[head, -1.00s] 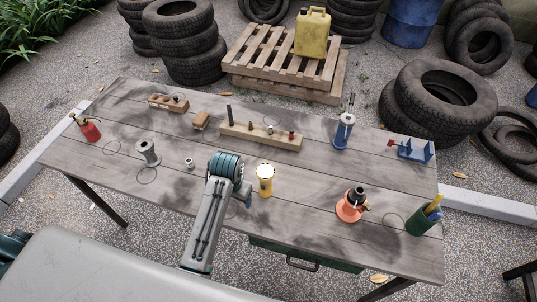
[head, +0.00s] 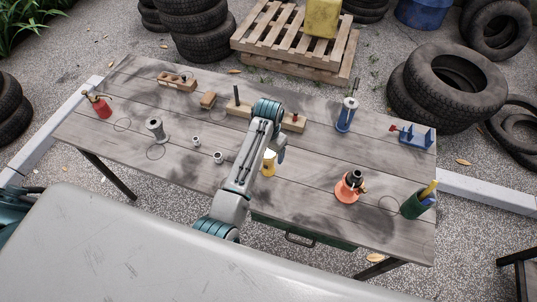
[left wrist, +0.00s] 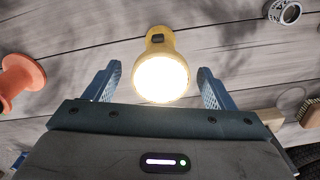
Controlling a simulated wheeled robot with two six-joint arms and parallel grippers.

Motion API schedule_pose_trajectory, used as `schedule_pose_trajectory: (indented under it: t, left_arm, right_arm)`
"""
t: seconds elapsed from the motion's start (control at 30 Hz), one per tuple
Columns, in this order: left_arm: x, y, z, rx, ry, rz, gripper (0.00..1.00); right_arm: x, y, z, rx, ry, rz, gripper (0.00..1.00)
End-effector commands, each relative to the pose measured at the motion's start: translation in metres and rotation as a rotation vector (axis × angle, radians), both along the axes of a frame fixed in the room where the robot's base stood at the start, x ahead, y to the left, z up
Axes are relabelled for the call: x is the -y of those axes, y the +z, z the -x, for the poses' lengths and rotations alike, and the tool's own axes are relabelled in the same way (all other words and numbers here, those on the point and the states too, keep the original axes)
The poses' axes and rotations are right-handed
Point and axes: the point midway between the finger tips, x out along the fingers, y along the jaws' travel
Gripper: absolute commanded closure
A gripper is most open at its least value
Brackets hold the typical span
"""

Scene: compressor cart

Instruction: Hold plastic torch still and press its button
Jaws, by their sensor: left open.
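The yellow plastic torch (head: 269,163) stands on the workbench near its front middle, partly hidden by my left arm in the head view. In the left wrist view the torch (left wrist: 160,72) shows its bright, lit lens towards the camera. A dark button (left wrist: 158,40) is on its side, facing away from my palm. My left gripper (head: 281,147) is at the torch, its fingers open. In the left wrist view the blue fingers (left wrist: 157,85) are on either side of the torch, with a gap on both sides. My right gripper is not in view.
A wooden block with pegs (head: 293,122) lies behind the torch. Two small metal fittings (head: 218,157) are left of my arm. The bench between torch and orange object is clear.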

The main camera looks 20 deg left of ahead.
Motion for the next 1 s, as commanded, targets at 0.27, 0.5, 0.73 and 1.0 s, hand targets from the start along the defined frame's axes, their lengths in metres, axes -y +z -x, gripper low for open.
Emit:
schedule_pose_trajectory:
  t: [0.27, 0.5, 0.73, 1.0]
  left_arm:
    - [0.0, -0.038, 0.0, -0.001, -0.001, 0.001, 0.23]
    - [0.0, -0.049, 0.0, 0.001, 0.0, 0.0, 0.23]
    - [0.0, -0.049, 0.0, 0.001, 0.0, 0.0, 0.31]
    - [0.0, -0.049, 0.0, 0.001, 0.0, 0.0, 0.76]
  right_arm:
    - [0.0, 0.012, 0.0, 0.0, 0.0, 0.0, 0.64]
    - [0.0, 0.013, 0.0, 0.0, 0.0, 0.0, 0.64]
    - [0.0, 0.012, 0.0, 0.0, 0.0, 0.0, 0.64]
    - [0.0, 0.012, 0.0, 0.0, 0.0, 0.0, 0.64]
